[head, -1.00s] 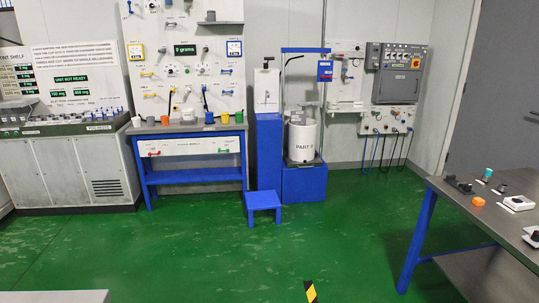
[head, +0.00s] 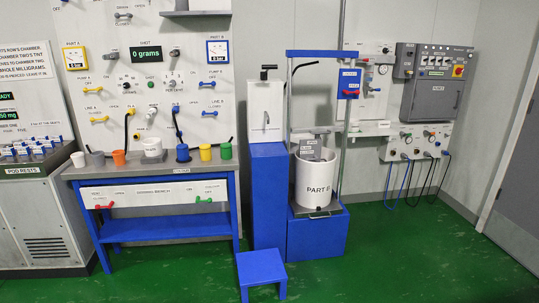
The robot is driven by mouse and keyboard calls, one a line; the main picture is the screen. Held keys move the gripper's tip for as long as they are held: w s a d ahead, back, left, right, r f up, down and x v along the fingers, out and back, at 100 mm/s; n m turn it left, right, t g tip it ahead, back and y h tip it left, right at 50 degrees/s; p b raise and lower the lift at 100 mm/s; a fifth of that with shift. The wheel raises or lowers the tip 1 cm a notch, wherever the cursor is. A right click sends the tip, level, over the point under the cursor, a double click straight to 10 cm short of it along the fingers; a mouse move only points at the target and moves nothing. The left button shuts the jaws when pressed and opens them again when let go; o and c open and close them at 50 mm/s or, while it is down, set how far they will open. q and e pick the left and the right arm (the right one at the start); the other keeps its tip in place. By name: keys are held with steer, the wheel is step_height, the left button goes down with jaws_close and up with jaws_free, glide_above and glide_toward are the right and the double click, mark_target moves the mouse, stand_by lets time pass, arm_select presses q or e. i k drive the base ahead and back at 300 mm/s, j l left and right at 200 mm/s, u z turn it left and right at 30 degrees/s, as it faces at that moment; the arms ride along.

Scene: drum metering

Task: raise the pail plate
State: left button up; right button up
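A white pail (head: 316,178) marked PART B stands on a dark pail plate (head: 318,211) on top of a blue base (head: 317,236), right of centre in the head view. A blue-topped frame (head: 322,53) rises around it, and a grey piece (head: 310,149) shows at the pail's mouth. A blue box (head: 348,83) with a red lever hangs at the frame's right. Its label is too small to read. Neither of my grippers shows in the view.
A blue step stool (head: 261,268) stands on the green floor in front of a blue pedestal (head: 268,190). A bench (head: 160,229) with several cups is on the left. A grey control panel (head: 437,84) hangs at the right. Floor at the lower right is clear.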

mark_target(317, 130)
steer(key=i+j+z, duration=0.15)
steer(key=i+z, duration=0.25)
steer(key=i, duration=0.2)
steer(key=i+j+z, duration=0.3)
steer(key=i+z, duration=0.15)
steer(key=i, duration=0.15)
steer(key=i+j+z, duration=0.4)
steer(key=i+j, duration=0.15)
